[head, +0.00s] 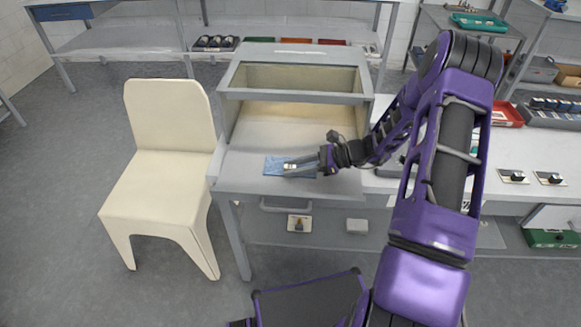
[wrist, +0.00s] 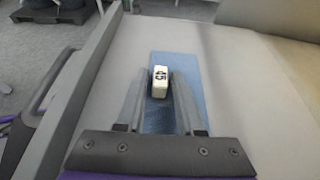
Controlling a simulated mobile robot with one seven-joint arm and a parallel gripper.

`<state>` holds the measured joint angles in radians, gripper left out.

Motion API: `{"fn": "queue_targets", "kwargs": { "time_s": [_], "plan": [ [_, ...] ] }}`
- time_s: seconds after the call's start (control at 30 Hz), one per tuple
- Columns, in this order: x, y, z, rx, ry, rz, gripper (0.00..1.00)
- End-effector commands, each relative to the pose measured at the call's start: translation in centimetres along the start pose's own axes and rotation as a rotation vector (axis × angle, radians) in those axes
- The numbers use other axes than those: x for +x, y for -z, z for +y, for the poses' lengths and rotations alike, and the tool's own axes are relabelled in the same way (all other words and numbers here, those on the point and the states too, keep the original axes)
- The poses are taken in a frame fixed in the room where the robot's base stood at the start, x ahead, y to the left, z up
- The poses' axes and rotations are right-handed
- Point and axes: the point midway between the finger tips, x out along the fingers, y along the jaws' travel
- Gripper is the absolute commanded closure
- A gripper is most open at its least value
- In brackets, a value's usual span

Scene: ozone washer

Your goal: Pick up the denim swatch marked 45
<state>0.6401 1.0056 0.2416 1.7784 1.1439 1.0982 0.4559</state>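The denim swatch (head: 274,165) is a flat blue piece on the grey worktop of a hooded cabinet in the head view. In the wrist view the swatch (wrist: 190,68) lies under and between my fingers. A small white block marked 45 (wrist: 160,80) stands on it; this block (head: 290,166) also shows in the head view. My gripper (head: 296,165) reaches in from the right, low over the swatch. In the wrist view, the fingertips of my gripper (wrist: 160,76) flank the white block closely. I cannot tell whether they press on it. The swatch is partly hidden by the fingers.
The cabinet (head: 290,96) has side walls and a raised top behind the swatch. A cream chair (head: 165,170) stands at its left. A bench (head: 530,170) with small items adjoins at the right. The worktop around the swatch is clear.

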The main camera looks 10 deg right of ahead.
Motion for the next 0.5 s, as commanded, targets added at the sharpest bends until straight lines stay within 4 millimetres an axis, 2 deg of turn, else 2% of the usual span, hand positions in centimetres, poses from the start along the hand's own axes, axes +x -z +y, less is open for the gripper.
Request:
{"fn": "queue_targets", "kwargs": {
  "time_s": [0.03, 0.17, 0.2, 0.5],
  "plan": [
    [-0.02, 0.00, 0.00, 0.000, 0.000, 0.000, 0.74],
    [-0.03, -0.01, 0.00, 0.000, 0.000, 0.000, 0.98],
    [-0.03, 0.00, 0.00, 0.000, 0.000, 0.000, 1.00],
    [-0.04, -0.02, -0.01, 0.000, 0.000, 0.000, 1.00]
  ]
}}
